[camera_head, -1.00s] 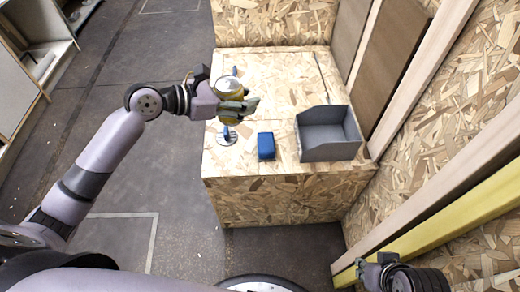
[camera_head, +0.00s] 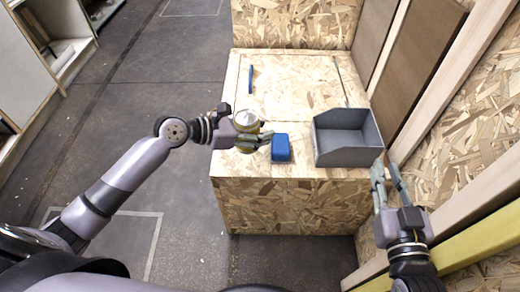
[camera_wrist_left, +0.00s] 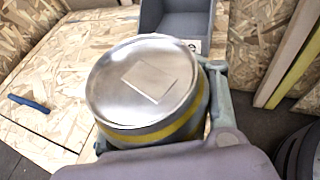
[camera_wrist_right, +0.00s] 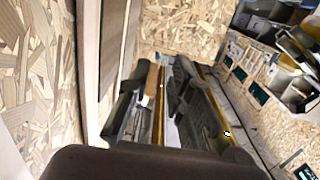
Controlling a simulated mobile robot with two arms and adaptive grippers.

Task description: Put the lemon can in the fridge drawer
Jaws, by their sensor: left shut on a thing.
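No fridge drawer can be made out for certain.
The chipboard chest (camera_head: 290,205) carries a blue block (camera_head: 281,148), an open grey bin (camera_head: 345,150) and a thin blue tool (camera_head: 251,78). The middle of its top is clear. Boards (camera_head: 460,110) lean along the right wall. Shelves (camera_head: 40,65) stand far left.

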